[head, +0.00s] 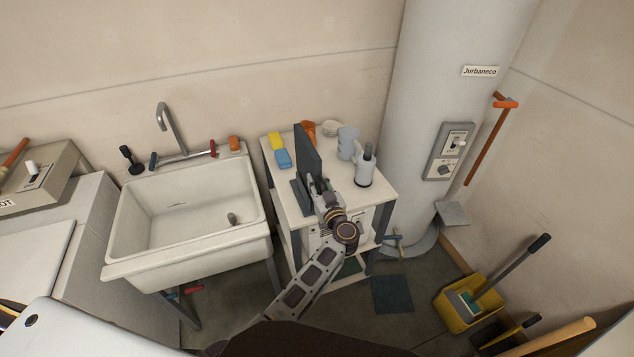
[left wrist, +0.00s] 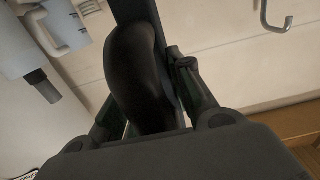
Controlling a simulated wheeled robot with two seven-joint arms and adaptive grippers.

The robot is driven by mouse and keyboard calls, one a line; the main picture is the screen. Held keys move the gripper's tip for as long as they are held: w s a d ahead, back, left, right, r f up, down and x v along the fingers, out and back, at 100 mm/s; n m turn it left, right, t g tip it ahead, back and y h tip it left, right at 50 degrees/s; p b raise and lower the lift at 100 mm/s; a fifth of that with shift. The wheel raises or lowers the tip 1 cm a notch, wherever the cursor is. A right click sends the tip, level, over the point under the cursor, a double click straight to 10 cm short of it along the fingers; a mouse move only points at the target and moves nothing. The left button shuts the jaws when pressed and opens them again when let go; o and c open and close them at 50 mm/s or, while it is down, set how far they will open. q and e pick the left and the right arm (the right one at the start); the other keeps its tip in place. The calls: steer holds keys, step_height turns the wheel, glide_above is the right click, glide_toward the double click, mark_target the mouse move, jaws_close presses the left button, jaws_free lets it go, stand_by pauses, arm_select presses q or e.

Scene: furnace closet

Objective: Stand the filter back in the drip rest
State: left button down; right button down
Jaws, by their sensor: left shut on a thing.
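The filter (head: 306,152) is a dark grey flat panel, upright and seen nearly edge-on above the small white cart. A dark grey block (head: 301,198), probably the drip rest, is at its lower front on the cart top. I cannot tell whether the filter's lower edge sits in it or is just above. My left gripper (head: 319,187) is at the panel's near side, shut on it. In the left wrist view the filter's dark rounded part (left wrist: 137,75) is between the fingers of my left gripper (left wrist: 152,92). My right gripper is out of view.
A sink (head: 190,212) is left; a grey duct (head: 430,100) is right.

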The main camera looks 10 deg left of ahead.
arm_select(q)
steer(key=shift+f+b, duration=0.55)
steer(key=shift+f, duration=1.1)
jaws_free()
stand_by(0.7)
steer(key=shift+s, duration=0.1)
